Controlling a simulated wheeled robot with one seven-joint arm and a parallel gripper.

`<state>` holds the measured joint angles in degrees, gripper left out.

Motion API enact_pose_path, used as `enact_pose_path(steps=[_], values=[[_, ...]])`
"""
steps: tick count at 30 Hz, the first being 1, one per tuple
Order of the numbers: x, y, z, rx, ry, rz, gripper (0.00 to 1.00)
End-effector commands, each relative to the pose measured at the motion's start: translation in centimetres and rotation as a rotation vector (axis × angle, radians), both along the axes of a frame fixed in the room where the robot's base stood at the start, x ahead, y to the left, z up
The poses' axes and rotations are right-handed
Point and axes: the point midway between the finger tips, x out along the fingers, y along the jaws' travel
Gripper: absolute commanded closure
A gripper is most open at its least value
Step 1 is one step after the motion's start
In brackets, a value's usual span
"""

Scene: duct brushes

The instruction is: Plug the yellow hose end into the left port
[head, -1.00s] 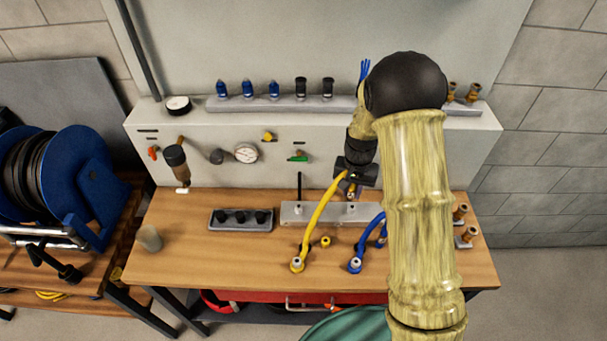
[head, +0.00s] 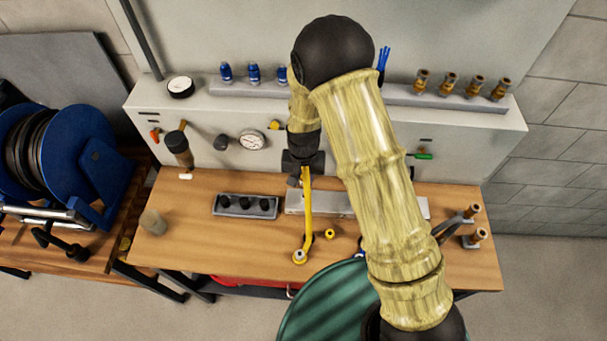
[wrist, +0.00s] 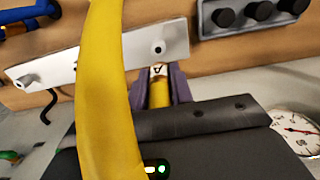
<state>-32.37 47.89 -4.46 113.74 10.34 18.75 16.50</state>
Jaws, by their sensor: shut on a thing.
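My gripper (head: 302,172) is shut on the yellow hose's free end (wrist: 158,94), between its two purple fingers in the wrist view. The yellow hose (head: 307,218) hangs from it to a fitting at the table's front. The pale port block (head: 325,204) lies on the table below my gripper. The wrist view, roughly upside down against the head view, shows the left port (wrist: 157,47) just ahead of the fingertips, with a small gap apparent. The other port (wrist: 27,79) is farther to the left there. In the head view, the hose and my arm hide the ports.
A grey block with several black knobs (head: 246,213) sits left of the port block. A yellow ring (head: 330,234) lies in front. Part of a blue hose (wrist: 27,12) shows in the wrist view. A gauge (head: 252,141) is on the panel behind. Bare table lies toward the front left.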

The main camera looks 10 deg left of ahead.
Motion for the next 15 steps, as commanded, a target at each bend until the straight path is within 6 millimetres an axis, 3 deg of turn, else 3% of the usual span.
enact_pose_path(steps=[7,15], values=[[0.1,-0.2,-0.7,0.0,0.0,-0.003,1.0],[-0.1,0.2,-2.7,0.0,0.0,0.005,1.0]])
